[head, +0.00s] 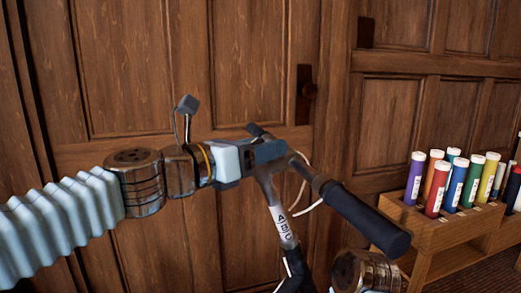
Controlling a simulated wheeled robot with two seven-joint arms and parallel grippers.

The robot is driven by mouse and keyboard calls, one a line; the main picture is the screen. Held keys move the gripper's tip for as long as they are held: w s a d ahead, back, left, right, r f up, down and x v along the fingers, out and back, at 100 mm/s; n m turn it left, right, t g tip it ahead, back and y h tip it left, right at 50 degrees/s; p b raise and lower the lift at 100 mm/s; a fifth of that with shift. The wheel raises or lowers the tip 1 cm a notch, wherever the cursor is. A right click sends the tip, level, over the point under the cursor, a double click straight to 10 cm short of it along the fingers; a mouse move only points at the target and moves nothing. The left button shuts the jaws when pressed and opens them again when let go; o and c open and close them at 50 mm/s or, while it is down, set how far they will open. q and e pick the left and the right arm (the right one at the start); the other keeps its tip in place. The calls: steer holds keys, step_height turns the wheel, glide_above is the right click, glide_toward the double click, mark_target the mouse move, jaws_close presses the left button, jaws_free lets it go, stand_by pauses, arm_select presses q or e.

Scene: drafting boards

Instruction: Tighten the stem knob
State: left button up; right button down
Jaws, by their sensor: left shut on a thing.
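A handlebar stands in the middle of the head view, with a black grip (366,219) reaching toward the lower right and a second, shorter-looking grip behind. Its grey stem (280,217) runs down from the bar and carries a white label with dark characters. My left gripper (270,153) comes in from the left and is shut at the top of the stem, where the bar meets it. The stem knob is hidden between the fingers, and I cannot see how far it is turned.
A wooden rack (443,225) with several coloured, white-capped tubes stands at the right, beyond the black grip. Thin white cables loop beside the stem.

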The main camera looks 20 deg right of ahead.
arm_select(q)
steer(key=shift+m+g+h, duration=0.4)
steer(key=shift+m+g, duration=0.5)
steer(key=shift+s+r+m+g+h+p, duration=0.15)
steer(key=shift+m+g+h+p, duration=0.3)
steer(key=shift+m+g, duration=0.65)
steer(key=m+g+p, duration=0.2)
steer(key=g, duration=0.1)
steer(key=shift+s+r, duration=0.1)
steer(key=shift+s+m+g+p, duration=0.15)
steer(key=shift+m+g+p, duration=0.85)
steer(key=shift+m+g, duration=0.25)
steer(key=shift+f, duration=0.2)
steer(key=o, duration=1)
steer(key=shift+c, duration=0.2)
